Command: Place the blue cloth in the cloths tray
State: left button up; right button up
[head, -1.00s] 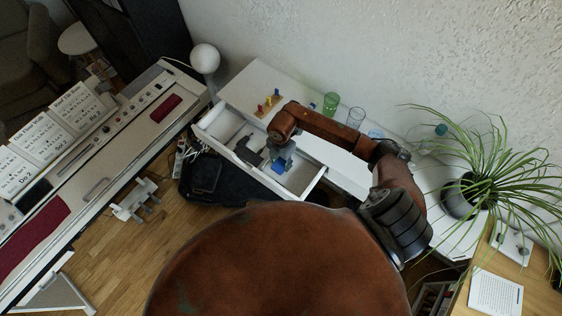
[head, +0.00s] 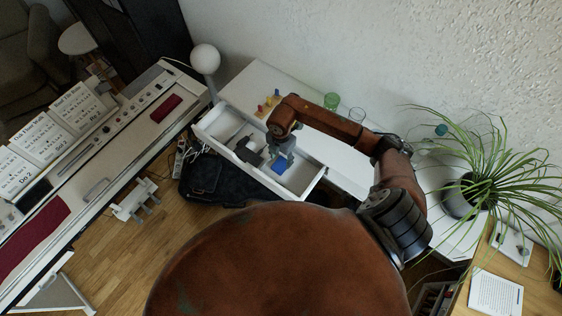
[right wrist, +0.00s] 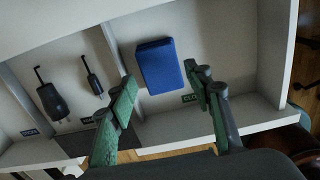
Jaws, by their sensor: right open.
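The blue cloth (head: 278,167), a folded block, lies flat in the right-hand compartment of the open white drawer (head: 315,184). In the right wrist view the cloth (right wrist: 158,66) rests on the compartment floor, beside a small label (right wrist: 190,98) that reads "CLO" as far as it shows. My right gripper (head: 283,152) is above that compartment, just behind the cloth in the head view. In the right wrist view its green-padded fingers (right wrist: 160,92) are spread, with nothing held between them. My left gripper is not in view.
Dark hooked items (right wrist: 52,100) lie in the adjoining compartment, behind a divider. Coloured pieces (head: 268,104) and glasses (head: 331,103) stand on the white top behind the drawer. A piano (head: 110,150) is at left, a spiky plant (head: 480,180) at right.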

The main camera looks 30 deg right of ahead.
aim_at(281, 164)
notch_tip(281, 164, up, 8)
jog(key=shift+r, duration=0.2)
dwell(0.3)
